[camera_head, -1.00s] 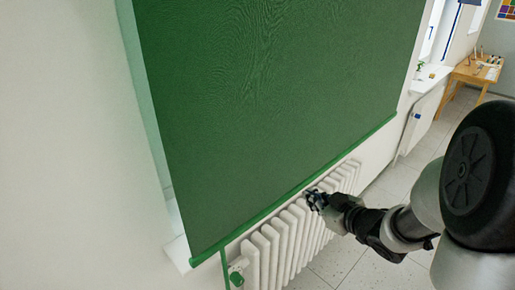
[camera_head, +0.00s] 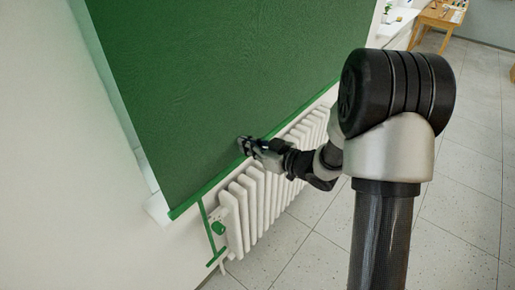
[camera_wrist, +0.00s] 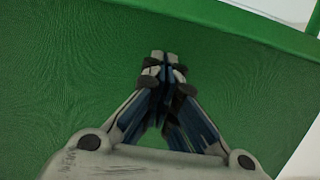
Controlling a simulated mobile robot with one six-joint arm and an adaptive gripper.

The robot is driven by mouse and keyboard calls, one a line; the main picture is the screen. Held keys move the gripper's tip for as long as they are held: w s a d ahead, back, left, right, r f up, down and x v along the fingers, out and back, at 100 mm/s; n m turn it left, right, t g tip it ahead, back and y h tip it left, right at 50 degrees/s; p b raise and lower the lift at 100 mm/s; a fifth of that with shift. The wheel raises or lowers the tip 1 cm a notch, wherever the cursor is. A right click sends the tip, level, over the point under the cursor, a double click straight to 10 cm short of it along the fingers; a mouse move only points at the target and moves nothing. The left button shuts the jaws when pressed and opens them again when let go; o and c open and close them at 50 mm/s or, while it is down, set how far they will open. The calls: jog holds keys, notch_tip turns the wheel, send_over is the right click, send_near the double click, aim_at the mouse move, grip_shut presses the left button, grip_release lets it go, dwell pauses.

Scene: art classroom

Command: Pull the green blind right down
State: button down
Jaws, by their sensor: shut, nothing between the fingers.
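The green blind (camera_head: 220,80) hangs over the window and reaches down to the top of the radiator. Its bottom bar (camera_head: 300,115) runs slantwise across the view. A green pull strip with a short crossbar (camera_head: 212,240) hangs below the bar's left end. My gripper (camera_head: 243,145) is at the blind's lower part, by the bottom bar and right of the pull strip. In the wrist view my gripper (camera_wrist: 161,60) is shut with its fingertips together and nothing between them, in front of the green cloth (camera_wrist: 60,90). I cannot tell whether it touches the cloth.
A wooden table (camera_head: 440,18) stands at the far right. The tiled floor (camera_head: 460,200) is clear on the right.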

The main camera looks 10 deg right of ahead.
aim_at(242, 158)
jog(key=shift+w+f+b, duration=0.1)
jog(key=shift+f+b, duration=0.2)
jog(key=shift+f, duration=1)
notch_tip(242, 158, down, 4)
jog(key=b, duration=0.2)
jog(key=shift+b, duration=0.3)
jog(key=shift+r, duration=0.15)
